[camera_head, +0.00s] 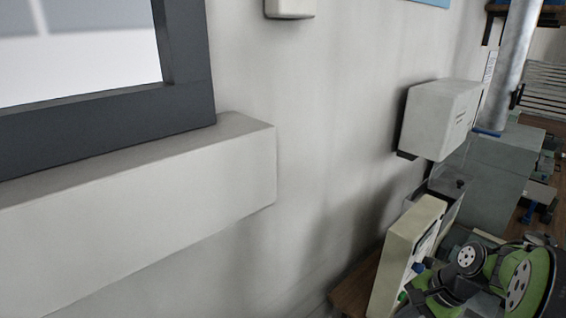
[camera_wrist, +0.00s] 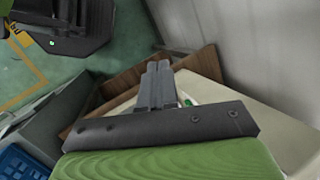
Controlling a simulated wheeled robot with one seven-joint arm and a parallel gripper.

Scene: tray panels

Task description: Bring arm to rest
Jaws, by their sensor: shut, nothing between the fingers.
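My gripper (camera_wrist: 158,68) shows in the wrist view with its two grey fingers pressed together and nothing between them. It points over a brown wooden surface (camera_wrist: 120,88) and a cream panel (camera_wrist: 275,128). The fingers overlap the panel in the picture; I cannot tell whether they touch it. In the head view, my green and black arm is folded at the lower right, beside the upright cream panel (camera_head: 408,250). My gripper cannot be made out there.
A pale wall (camera_head: 330,110) runs close along the arm's side. A white box (camera_head: 440,118) is mounted on it, and a thick ledge (camera_head: 150,195) sits below a dark-framed window (camera_head: 190,60). A blue crate (camera_wrist: 20,163) lies at lower left in the wrist view, near green floor (camera_wrist: 75,75).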

